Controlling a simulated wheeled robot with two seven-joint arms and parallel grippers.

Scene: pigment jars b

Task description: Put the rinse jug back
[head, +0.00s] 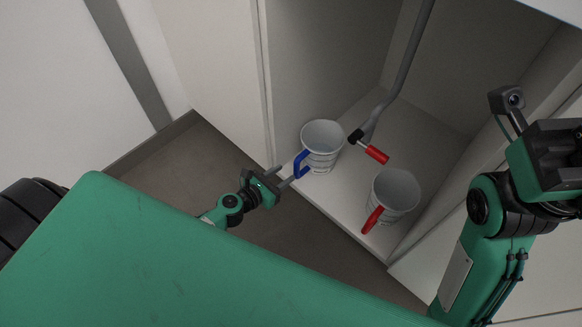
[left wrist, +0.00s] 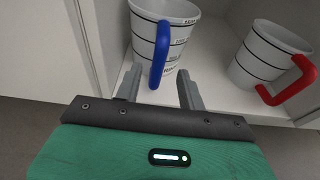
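Two white jugs with dark measuring lines stand upright on the cabinet floor. One has a blue handle (head: 322,143) and also shows in the left wrist view (left wrist: 172,22). The other has a red handle (head: 396,191) and stands at right in the left wrist view (left wrist: 262,58). Lettering on the blue-handled jug is too small to read surely, so I cannot tell which is the rinse jug. My left gripper (head: 285,176) is open at the blue handle. In the left wrist view its fingers (left wrist: 160,72) lie on either side of the handle's lower end, without visible grip. My right gripper's fingers are out of sight.
The white cabinet floor (head: 358,185) has side walls and a front edge close to both jugs. A grey pipe (head: 405,75) with a red-ended lever (head: 376,154) comes down behind and between the jugs. Brown floor lies in front.

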